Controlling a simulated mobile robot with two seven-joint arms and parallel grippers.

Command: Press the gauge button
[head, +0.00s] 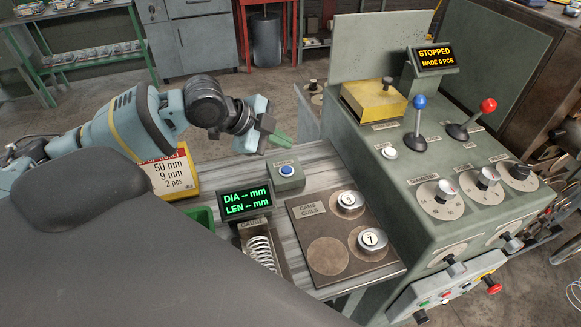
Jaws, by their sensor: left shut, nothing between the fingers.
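The gauge button (287,170) is a round blue cap on a small grey-green box on the bench. The gauge display (246,203) stands to its lower left in the picture and reads "DIA -- mm, LEN -- mm" in green. A coil spring (262,251) lies in the gauge tray below the display. My left gripper (274,132) is shut and empty, above and beyond the button box in the picture, apart from the button. My right gripper is not in view.
The green coiler machine (430,160) with levers and dials stands at the right; its sign (435,57) reads "STOPPED, MADE 0 PCS". A cams board (328,255) holds two numbered discs. An order card (168,176) reads 50 mm, 9 mm, 2 pcs. Bench space left of the button box is clear.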

